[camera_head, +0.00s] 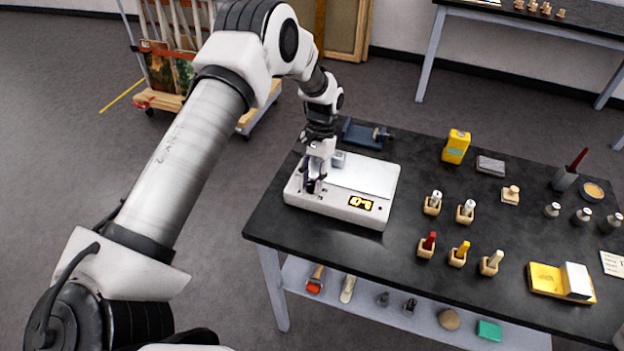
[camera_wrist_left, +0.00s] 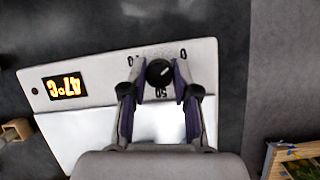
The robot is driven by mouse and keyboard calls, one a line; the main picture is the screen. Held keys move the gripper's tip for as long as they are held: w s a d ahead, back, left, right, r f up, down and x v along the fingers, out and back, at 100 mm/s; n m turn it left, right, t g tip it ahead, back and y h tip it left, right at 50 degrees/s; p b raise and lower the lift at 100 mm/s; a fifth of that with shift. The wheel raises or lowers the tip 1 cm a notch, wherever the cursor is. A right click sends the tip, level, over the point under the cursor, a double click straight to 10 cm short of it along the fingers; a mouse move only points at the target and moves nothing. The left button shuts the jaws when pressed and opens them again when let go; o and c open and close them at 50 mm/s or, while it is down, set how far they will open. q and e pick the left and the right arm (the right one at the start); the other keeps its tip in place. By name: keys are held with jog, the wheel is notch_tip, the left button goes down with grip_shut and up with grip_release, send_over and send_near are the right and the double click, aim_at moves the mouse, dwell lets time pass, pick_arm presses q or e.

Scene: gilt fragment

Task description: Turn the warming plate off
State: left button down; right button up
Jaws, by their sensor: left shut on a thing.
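The warming plate (camera_head: 365,175) is a white box with a pale flat top, at the left end of the black table. Its lit display (camera_head: 361,203) shows amber digits; in the left wrist view the display (camera_wrist_left: 65,87) appears upside down and seems to read 47°C. A black round dial (camera_wrist_left: 160,72) with a light pointer mark sits on the panel, with printed numbers around it, including 0 and 50. My left gripper (camera_head: 314,184) is over the plate's left end; in the left wrist view its fingers (camera_wrist_left: 160,88) are closed around the dial. My right gripper is out of view.
A blue-grey clamp-like tool (camera_head: 366,134) lies behind the plate. A yellow can (camera_head: 456,146), several small bottles in wooden blocks and a yellow-and-white pad (camera_head: 561,281) stand to the right. A lower shelf (camera_head: 330,292) holds tools. A cart with panels stands behind my arm.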

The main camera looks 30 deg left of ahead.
pick_arm(q)
jog(key=shift+s+f, duration=0.1)
jog(key=c, duration=0.9)
grip_release()
jog(key=shift+o, duration=0.2)
jog(key=v, duration=1.2)
